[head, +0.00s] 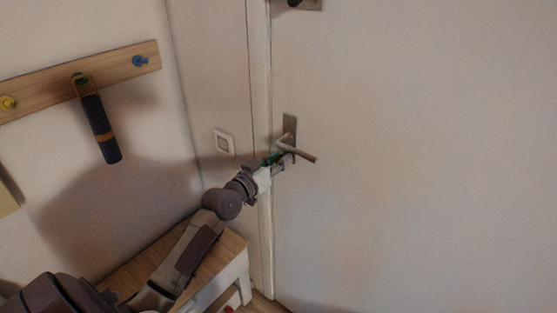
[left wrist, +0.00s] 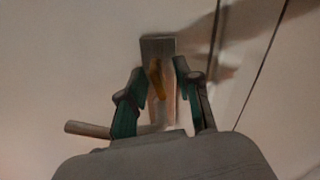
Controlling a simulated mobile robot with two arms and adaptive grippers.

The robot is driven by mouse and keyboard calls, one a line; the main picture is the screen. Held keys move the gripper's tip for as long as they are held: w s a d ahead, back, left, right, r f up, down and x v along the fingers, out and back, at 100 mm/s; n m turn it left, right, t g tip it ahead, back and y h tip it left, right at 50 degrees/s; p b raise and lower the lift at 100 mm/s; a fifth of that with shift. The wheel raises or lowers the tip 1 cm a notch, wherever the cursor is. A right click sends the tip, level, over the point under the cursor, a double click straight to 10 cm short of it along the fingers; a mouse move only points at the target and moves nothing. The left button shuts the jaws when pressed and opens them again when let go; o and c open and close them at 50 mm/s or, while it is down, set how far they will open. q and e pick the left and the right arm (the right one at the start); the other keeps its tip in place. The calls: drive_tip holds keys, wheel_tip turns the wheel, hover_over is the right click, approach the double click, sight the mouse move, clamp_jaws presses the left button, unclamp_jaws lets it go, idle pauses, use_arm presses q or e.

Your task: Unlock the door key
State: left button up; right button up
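The white door (head: 420,150) carries a metal lock plate (head: 290,126) with a lever handle (head: 300,152). The plate also shows in the left wrist view (left wrist: 158,46), with the lever handle (left wrist: 88,129) sticking out to the left below it. A brass-orange key (left wrist: 156,78) stands at the plate, between my left fingers in that view. My left gripper (left wrist: 160,68) is open, with gaps on both sides of the key. In the head view, my left gripper (head: 283,160) is at the handle, and the key cannot be made out. My right gripper is not in view.
A wooden bench (head: 220,262) stands below my left arm. A light switch (head: 224,142) is on the wall left of the door frame (head: 262,220). A wooden peg rail (head: 110,68) holds a dark hanging object (head: 101,130). The space right of the handle is clear.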

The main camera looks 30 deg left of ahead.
use_arm(q)
clamp_jaws()
drive_tip(key=m, duration=0.3)
drive_tip(key=shift+o, duration=0.3)
unclamp_jaws()
drive_tip(key=s, duration=1.2)
drive_tip(key=shift+a, duration=0.4)
